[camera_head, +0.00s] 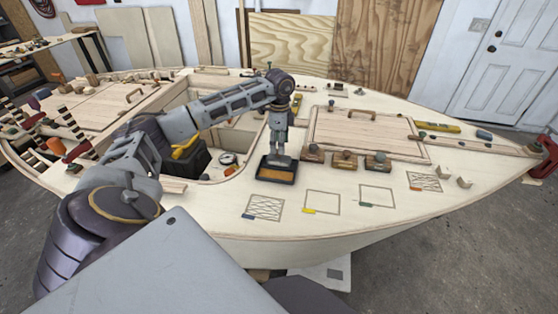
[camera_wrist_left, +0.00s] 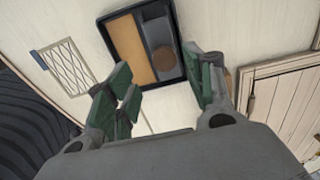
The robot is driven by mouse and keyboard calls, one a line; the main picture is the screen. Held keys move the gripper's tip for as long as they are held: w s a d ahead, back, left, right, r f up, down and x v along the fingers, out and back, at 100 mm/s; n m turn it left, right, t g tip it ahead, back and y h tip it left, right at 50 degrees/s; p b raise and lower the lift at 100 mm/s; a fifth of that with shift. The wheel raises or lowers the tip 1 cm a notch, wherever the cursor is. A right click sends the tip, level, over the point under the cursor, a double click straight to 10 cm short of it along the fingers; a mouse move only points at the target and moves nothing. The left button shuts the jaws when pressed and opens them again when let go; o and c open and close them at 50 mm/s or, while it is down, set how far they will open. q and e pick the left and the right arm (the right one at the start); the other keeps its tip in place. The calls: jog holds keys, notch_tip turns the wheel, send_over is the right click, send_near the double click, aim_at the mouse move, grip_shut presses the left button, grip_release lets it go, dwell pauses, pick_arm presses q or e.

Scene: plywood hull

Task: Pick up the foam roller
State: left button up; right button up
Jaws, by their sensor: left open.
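A black tray (camera_head: 262,176) with an orange-tan floor stands on the pale plywood deck. The tray also shows in the left wrist view (camera_wrist_left: 117,50). In it lies a grey piece with a round brown end (camera_wrist_left: 160,38), which looks like the foam roller; I cannot be sure. My left gripper (camera_head: 279,153) points down at the tray's far side and hides part of it in the head view. In the left wrist view its green-padded fingers (camera_wrist_left: 166,92) are apart, with nothing between them, near the tray's edge. My right gripper is not in view.
Several small brown wooden blocks (camera_head: 345,160) stand right of the tray, before a framed hatch (camera_head: 365,132). An open cockpit with a black box (camera_head: 185,160) and a round gauge (camera_head: 228,159) is at left. Outlined squares (camera_head: 322,202) mark clear deck in front.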

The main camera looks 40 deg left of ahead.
aim_at(279, 158)
pick_arm(q)
jog(key=shift+w+a+f, duration=0.1)
jog(key=shift+a+f, duration=0.05)
jog(key=shift+f, duration=1.15)
jog(key=shift+w+a+f, duration=0.1)
jog(key=shift+a+f, duration=0.05)
jog(key=shift+f, duration=1.15)
jog(key=shift+c, duration=0.3)
grip_shut()
